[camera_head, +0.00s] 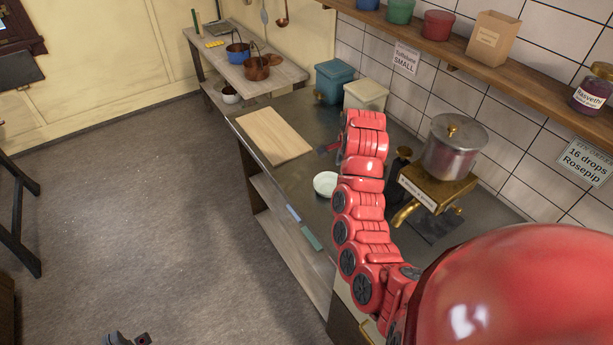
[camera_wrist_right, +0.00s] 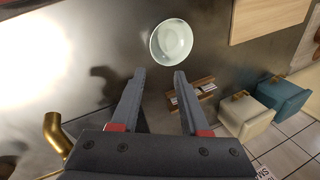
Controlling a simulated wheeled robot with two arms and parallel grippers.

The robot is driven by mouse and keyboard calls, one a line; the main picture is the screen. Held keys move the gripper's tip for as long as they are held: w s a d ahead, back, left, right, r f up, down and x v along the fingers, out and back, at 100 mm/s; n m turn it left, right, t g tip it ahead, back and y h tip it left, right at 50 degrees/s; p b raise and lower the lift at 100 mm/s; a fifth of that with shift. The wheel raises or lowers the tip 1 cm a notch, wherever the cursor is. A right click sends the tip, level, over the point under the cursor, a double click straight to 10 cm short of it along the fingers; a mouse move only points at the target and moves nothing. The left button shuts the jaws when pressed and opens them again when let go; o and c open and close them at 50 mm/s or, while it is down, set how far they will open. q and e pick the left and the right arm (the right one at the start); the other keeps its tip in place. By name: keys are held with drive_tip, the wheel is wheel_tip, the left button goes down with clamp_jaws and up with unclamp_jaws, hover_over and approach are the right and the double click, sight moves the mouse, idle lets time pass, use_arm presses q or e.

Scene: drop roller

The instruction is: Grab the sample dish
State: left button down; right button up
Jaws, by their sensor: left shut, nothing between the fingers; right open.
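The sample dish, a small pale round bowl (camera_head: 325,184), sits on the dark metal counter, left of my red right arm. In the right wrist view the dish (camera_wrist_right: 171,42) lies just beyond the fingertips, roughly centred ahead of the gap. My right gripper (camera_wrist_right: 160,76) is open and empty, its two dark fingers spread apart. In the head view my right arm hides most or all of that gripper. My left gripper (camera_head: 128,340) shows only partly at the bottom left edge, over the floor, shut and far from the dish.
A cutting board (camera_head: 273,135) lies beyond the dish. Blue (camera_head: 335,81) and cream (camera_head: 365,96) canisters stand by the wall. A brass tap stand with a metal pot (camera_head: 455,147) is right of my arm. A small wooden piece (camera_wrist_right: 192,93) lies near the right finger.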

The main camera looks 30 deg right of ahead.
drive_tip(key=b, duration=1)
approach(328, 186)
drive_tip(key=s, duration=0.2)
drive_tip(key=s+a+f, duration=0.1)
drive_tip(key=shift+s, duration=0.4)
drive_tip(key=p+x, duration=0.1)
drive_tip(key=x, duration=0.1)
drive_tip(key=p+x, duration=0.1)
drive_tip(key=x, duration=0.1)
drive_tip(key=shift+s+f+p, duration=0.3)
drive_tip(key=shift+s, duration=0.05)
drive_tip(key=shift+w+f, duration=0.15)
drive_tip(key=shift+f, duration=0.3)
clamp_jaws()
